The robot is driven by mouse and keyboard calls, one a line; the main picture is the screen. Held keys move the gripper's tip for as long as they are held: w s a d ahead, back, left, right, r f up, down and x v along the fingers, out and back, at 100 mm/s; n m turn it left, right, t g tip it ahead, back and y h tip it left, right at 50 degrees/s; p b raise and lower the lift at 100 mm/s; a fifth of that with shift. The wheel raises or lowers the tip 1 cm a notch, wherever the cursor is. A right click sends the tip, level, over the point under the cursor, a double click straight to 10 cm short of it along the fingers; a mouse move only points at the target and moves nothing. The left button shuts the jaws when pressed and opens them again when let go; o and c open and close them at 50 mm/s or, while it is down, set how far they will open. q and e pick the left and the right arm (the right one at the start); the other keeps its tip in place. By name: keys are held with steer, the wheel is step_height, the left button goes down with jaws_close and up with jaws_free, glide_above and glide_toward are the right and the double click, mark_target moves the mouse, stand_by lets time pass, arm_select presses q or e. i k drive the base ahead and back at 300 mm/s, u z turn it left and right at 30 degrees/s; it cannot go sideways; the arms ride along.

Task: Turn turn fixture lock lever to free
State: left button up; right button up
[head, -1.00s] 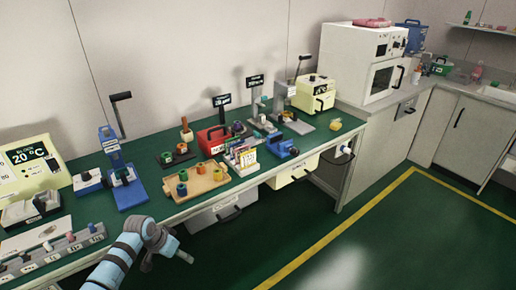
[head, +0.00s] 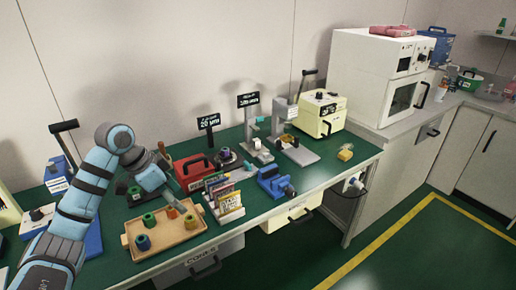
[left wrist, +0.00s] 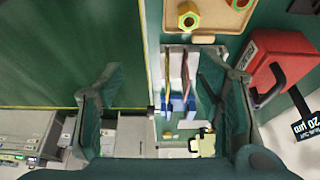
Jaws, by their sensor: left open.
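I cannot tell for sure which part is the turn fixture lock lever. A blue vise-like fixture (head: 275,183) with a cylindrical end sits near the bench's front edge, right of the card rack (head: 226,203). A blue press (head: 58,172) with a black lever handle (head: 64,126) stands at the left, partly behind my arm. My left gripper (head: 178,208) is over the right part of the wooden tray, left of the rack. In the left wrist view the gripper (left wrist: 163,112) is open and empty, its fingers spread above the rack (left wrist: 176,88). My right gripper is not in view.
A wooden tray (head: 172,238) holds coloured rings. A red box (head: 194,173) stands behind it. Grey stands (head: 284,118) and a cream box (head: 319,115) stand towards the back.

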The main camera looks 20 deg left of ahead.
mark_target(247, 167)
steer(key=i, duration=1.1)
